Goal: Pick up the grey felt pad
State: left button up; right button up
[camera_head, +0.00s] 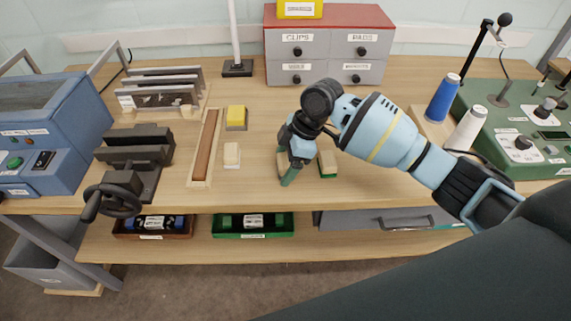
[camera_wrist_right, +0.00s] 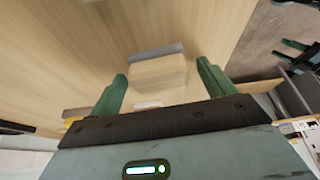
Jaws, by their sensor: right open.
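The grey felt pad (camera_wrist_right: 158,70) shows in the right wrist view as a pale wooden block with a grey felt strip along its upper edge. It lies on the bench between and just beyond my right fingers. My left gripper is not in view.
Thread cones (camera_head: 467,128) stand right. The bench front edge is close.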

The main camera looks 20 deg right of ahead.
aim_at(279, 162)
jog(key=c, duration=1.1)
jog(key=shift+r, duration=0.75)
jog(key=shift+s+a+r, duration=0.1)
jog(key=shift+s+r, duration=0.1)
jog(key=shift+r, duration=0.9)
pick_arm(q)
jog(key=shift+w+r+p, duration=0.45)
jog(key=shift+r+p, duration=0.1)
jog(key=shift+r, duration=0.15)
pick_arm(e)
jog(key=s+a, duration=0.2)
jog(key=s, duration=0.2)
jog(key=s+a+r, duration=0.1)
jog(key=s+a, duration=0.2)
jog(key=s, duration=0.2)
jog(key=s+a, duration=0.2)
jog(key=s, duration=0.2)
jog(key=shift+s+a+r, duration=0.15)
jog(key=shift+s+a, duration=0.1)
jog(key=shift+s, duration=0.1)
jog(key=o, duration=0.3)
jog(key=shift+c, duration=0.8)
